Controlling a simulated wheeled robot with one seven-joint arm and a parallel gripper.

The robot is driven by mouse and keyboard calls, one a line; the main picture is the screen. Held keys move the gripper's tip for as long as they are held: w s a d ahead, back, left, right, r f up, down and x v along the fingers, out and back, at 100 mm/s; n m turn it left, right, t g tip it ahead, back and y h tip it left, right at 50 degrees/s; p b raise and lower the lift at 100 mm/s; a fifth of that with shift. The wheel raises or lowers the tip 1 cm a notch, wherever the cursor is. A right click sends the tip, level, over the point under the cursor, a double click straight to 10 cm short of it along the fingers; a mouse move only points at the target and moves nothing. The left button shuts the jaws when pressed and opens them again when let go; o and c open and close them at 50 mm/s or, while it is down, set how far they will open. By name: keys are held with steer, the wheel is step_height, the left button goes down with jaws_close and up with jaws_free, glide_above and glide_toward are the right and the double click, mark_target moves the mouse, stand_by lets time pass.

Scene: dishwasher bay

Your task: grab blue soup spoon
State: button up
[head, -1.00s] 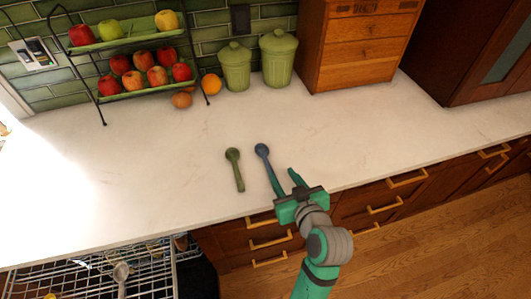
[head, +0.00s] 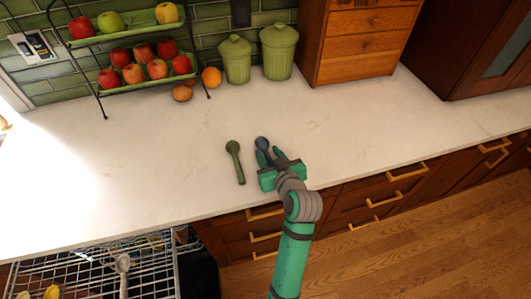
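The blue soup spoon (head: 262,144) lies on the white countertop, its bowl pointing towards the back wall. Its handle is mostly hidden by my gripper. My gripper (head: 270,157) is low over the counter at the spoon, with its two teal fingers spread apart. The left finger is close beside or over the spoon's handle, and the right finger stands off to its right. I cannot tell whether either finger touches the spoon. A green spoon (head: 235,162) lies just to the left, apart from my gripper.
Two green canisters (head: 277,52) and a wooden drawer box (head: 362,45) stand at the back. A two-tier fruit rack (head: 125,50) is at the back left. An open dishwasher rack (head: 90,270) is at the lower left. The counter right of my gripper is clear.

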steer(key=shift+d, duration=0.1)
steer(key=c, duration=0.6)
steer(key=shift+s+a, duration=0.1)
steer(key=shift+a, duration=0.15)
steer(key=shift+c, duration=0.2)
steer(key=shift+r, duration=0.15)
